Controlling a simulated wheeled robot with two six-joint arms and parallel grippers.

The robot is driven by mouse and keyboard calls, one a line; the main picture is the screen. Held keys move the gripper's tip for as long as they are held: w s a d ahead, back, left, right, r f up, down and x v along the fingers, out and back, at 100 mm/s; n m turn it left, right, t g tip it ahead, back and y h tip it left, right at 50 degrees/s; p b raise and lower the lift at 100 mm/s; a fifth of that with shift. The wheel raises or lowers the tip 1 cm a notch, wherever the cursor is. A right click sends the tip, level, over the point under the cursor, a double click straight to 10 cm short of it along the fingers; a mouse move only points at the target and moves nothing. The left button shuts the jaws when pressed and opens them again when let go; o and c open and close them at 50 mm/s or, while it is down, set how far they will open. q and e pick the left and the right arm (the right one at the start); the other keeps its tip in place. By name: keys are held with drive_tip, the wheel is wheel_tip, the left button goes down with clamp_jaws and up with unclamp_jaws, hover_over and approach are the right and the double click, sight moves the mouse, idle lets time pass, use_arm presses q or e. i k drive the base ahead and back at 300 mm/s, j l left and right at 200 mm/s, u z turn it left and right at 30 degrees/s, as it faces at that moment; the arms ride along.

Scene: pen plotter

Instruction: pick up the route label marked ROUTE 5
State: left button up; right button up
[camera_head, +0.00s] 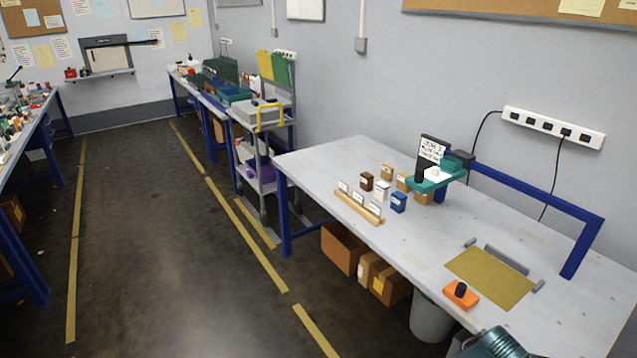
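Several small white labels stand upright in a row in a light wooden rack (358,207) on the white table's left part, near its front edge. They are too small to read, so I cannot tell which is marked ROUTE 5. A display sign (433,149) with unreadable text stands farther back by a green stand (437,181).
Small boxes, including a blue one (398,202) and a brown one (367,181), stand behind the rack. An olive mat (490,278) and an orange block (460,295) lie to the right on the white table (325,158). The floor (165,260) to the left is clear.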

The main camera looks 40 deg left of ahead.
sight(358, 198)
drive_tip(key=i+j+u, duration=0.1)
drive_tip(key=j, duration=0.35)
drive_tip(key=i+j+u, duration=0.1)
drive_tip(key=j, duration=0.3)
drive_tip(key=i+j+u, duration=0.1)
drive_tip(key=i+j, duration=0.2)
drive_tip(key=i+j+u, duration=0.1)
drive_tip(key=j, duration=0.35)
drive_tip(key=i+j, duration=0.25)
drive_tip(key=j, duration=0.15)
drive_tip(key=i+j+u, duration=0.15)
drive_tip(key=j, duration=0.2)
drive_tip(key=i, duration=0.05)
